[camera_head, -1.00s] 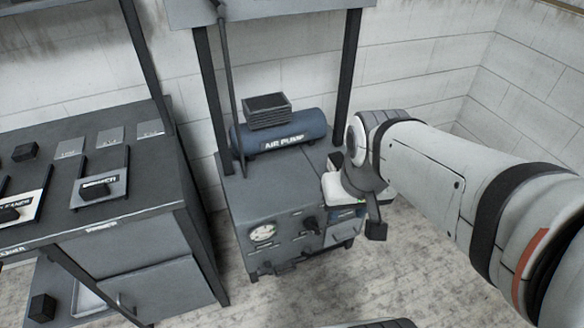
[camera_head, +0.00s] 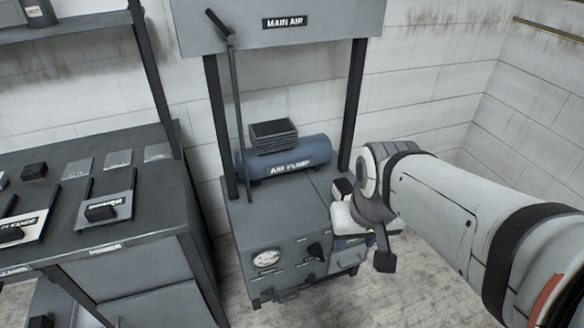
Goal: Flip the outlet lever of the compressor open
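The compressor is a grey cabinet (camera_head: 285,222) with a blue tank (camera_head: 290,160) labelled AIR PUMP on top. A round white gauge (camera_head: 267,258) and a small black lever-like handle (camera_head: 317,251) sit on its front face. I cannot tell for certain that this handle is the outlet lever. My gripper (camera_head: 384,261) hangs from the white arm to the right of the cabinet's front, apart from the black handle. It shows as a small dark shape, and whether its fingers are open or shut is not clear.
A MAIN AIR panel (camera_head: 330,22) stands above the compressor on dark posts, with a thin pipe (camera_head: 240,110) beside the left post. A grey workbench (camera_head: 150,215) with labelled plates and black blocks stands at the left. Bare floor shows in front of the cabinet.

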